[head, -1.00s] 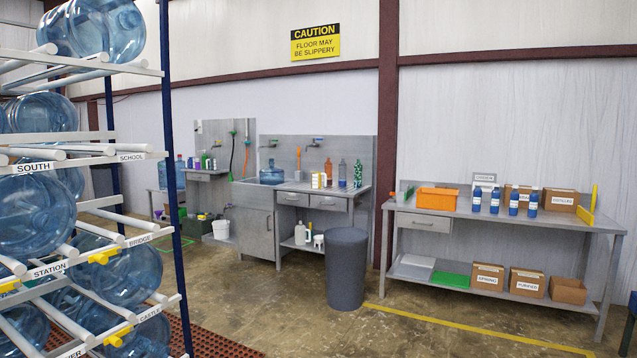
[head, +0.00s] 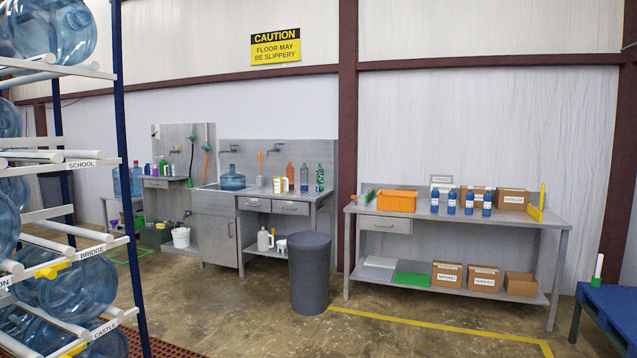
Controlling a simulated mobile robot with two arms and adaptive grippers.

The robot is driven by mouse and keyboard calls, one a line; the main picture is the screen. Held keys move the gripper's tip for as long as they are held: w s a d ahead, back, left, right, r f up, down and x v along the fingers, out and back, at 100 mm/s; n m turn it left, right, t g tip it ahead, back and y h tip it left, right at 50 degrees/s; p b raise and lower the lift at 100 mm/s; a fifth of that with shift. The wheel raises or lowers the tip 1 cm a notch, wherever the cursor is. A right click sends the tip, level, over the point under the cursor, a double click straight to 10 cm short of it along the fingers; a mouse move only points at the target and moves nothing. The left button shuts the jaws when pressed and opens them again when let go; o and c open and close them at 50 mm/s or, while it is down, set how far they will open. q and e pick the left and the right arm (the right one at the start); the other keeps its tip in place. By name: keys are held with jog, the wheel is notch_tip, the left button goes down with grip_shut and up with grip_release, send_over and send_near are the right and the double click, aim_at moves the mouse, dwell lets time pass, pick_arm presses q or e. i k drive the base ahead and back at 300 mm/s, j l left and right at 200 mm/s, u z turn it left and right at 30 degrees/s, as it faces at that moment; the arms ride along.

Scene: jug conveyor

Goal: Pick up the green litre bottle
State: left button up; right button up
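A green bottle (head: 320,178) with a speckled look stands upright on the steel sink counter (head: 262,191), near its right end. The counter is some way off across the floor. Neither of my grippers shows in the head view.
A grey bin (head: 310,275) stands on the floor in front of the counter's right end. A rack of water jugs (head: 120,200) fills the left. A steel bench (head: 460,217) with blue bottles and boxes is at right. A blue table (head: 612,300) stands far right. The middle floor is clear.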

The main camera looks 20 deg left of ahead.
aim_at(320, 171)
jog(key=u, duration=0.45)
jog(key=i, duration=6.75)
